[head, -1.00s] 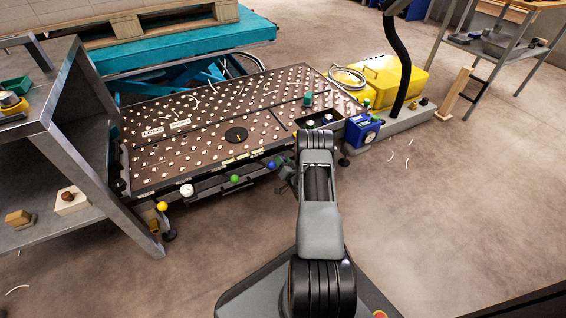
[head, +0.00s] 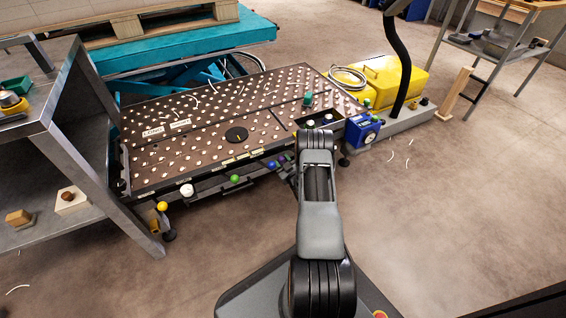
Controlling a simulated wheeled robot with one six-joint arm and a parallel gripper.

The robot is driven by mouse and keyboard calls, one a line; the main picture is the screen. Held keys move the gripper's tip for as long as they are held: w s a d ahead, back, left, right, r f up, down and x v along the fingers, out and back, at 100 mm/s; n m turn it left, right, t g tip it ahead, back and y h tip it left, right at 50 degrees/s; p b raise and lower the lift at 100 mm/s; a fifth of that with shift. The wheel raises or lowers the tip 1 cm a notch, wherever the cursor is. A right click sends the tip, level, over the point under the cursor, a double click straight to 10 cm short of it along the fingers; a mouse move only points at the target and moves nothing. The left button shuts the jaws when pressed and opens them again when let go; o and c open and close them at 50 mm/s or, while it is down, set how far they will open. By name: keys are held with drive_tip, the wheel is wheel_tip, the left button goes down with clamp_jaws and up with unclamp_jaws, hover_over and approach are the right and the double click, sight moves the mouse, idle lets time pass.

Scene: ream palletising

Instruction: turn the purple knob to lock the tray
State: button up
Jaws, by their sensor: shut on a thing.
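The tray is a low brown table top (head: 200,110) dotted with pale rollers. Along its front edge sit a white knob (head: 187,190), a green knob (head: 235,180), a blue knob (head: 271,164) and, just right of it, the small purple knob (head: 282,160). My gripper (head: 286,171) is at the front edge by the purple knob, shut on it. My forearm hides the edge to the right, and the fingers are small and dark, so the exact grasp is hard to see.
A grey steel bench (head: 70,130) stands close at the left. A yellow knob (head: 162,206) sits low by its leg. A blue box with a dial (head: 362,130) stands at the tray's right corner. A yellow case (head: 385,80) is behind. Floor at the right is clear.

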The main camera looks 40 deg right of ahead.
drive_tip(key=shift+n, duration=0.9)
drive_tip(key=o, duration=0.9)
drive_tip(key=shift+o, duration=0.2)
drive_tip(key=s+a+p, duration=0.2)
drive_tip(key=s+p, duration=0.3)
drive_tip(key=s, duration=0.8)
drive_tip(key=shift+s, duration=0.4)
